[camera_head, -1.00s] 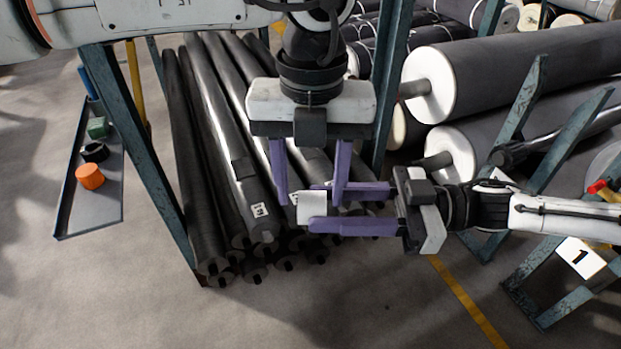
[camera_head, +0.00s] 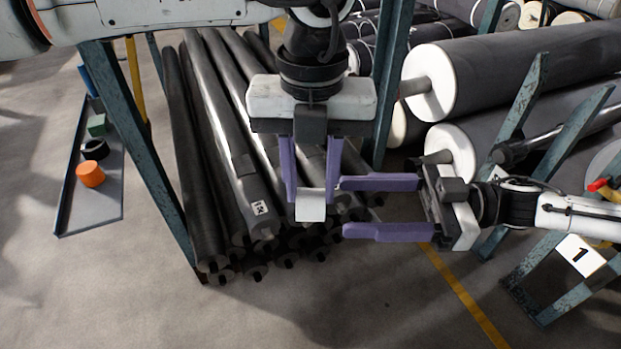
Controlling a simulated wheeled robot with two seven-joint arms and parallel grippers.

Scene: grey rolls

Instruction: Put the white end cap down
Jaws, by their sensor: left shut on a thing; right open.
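The white end cap (camera_head: 311,206) is at the middle of the head view, above the ends of the dark rolls. My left gripper (camera_head: 311,194) points down from the top and is shut on the end cap between its purple fingers. My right gripper (camera_head: 384,206) comes in from the right. Its purple fingers are apart, with nothing between them, just to the right of the end cap. The side of the end cap behind the fingers is hidden.
Dark rolls (camera_head: 205,170) lie stacked below my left gripper. A grey tray (camera_head: 72,205) at the left holds an orange cap (camera_head: 91,174), a black ring (camera_head: 94,149) and a green block (camera_head: 97,125). Floor in front is clear.

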